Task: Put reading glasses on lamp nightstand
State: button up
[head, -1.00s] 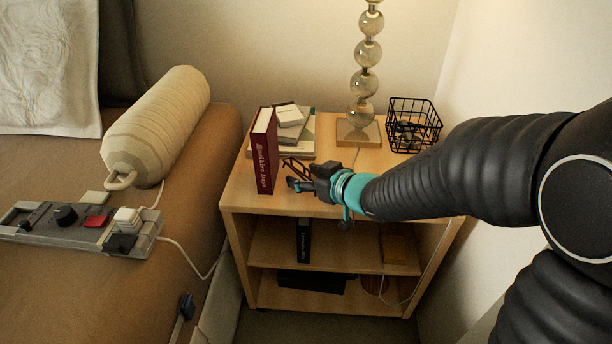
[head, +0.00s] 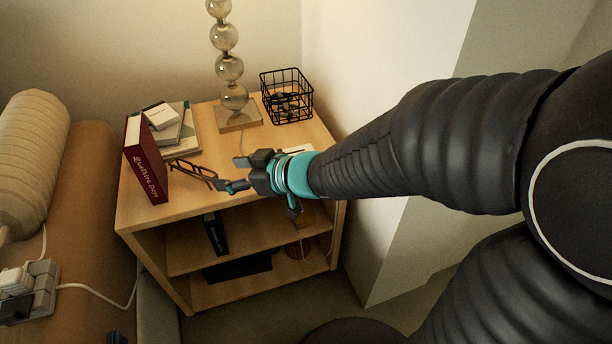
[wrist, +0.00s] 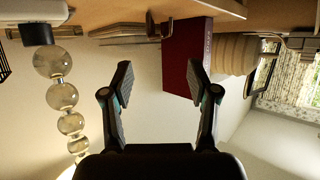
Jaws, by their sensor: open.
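The dark-framed reading glasses (head: 193,169) rest on the top of the lamp nightstand (head: 205,196), just right of the upright red book. My gripper (head: 238,174) is open and empty, at the front right of the glasses and apart from them or nearly so. In the wrist view, which is upside down, my two fingers (wrist: 160,88) are spread with nothing between them. A small dark shape (wrist: 160,27) beside the book there may be the folded or end-on glasses.
The red book (head: 146,160) stands upright, with stacked books (head: 180,130) behind it. The lamp (head: 230,68) and a black wire basket (head: 287,97) stand at the back. A wall is close on the right. The bed with a bolster (head: 28,150) is on the left.

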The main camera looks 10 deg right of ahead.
jog(key=w+d+r+m+t+h, duration=0.1)
jog(key=d+r+m+h, duration=0.2)
jog(key=d, duration=0.4)
jog(key=d+r+m+t+h, duration=0.1)
jog(key=d+m+t+h, duration=0.1)
jog(key=d+h, duration=0.35)
jog(key=w+d+r+m+t+h, duration=0.1)
jog(key=d+r+m+h, duration=0.15)
jog(key=d, duration=0.55)
jog(key=s+d+f+m+g, duration=0.1)
jog(key=s+d+m+g, duration=0.1)
jog(key=s, duration=0.6)
jog(key=s+d+f+m+g, duration=0.1)
jog(key=s+d+m+g, duration=0.1)
jog(key=s, duration=0.7)
jog(key=shift+s+f+g, duration=0.15)
jog(key=shift+s+g, duration=0.05)
jog(key=shift+g, duration=0.6)
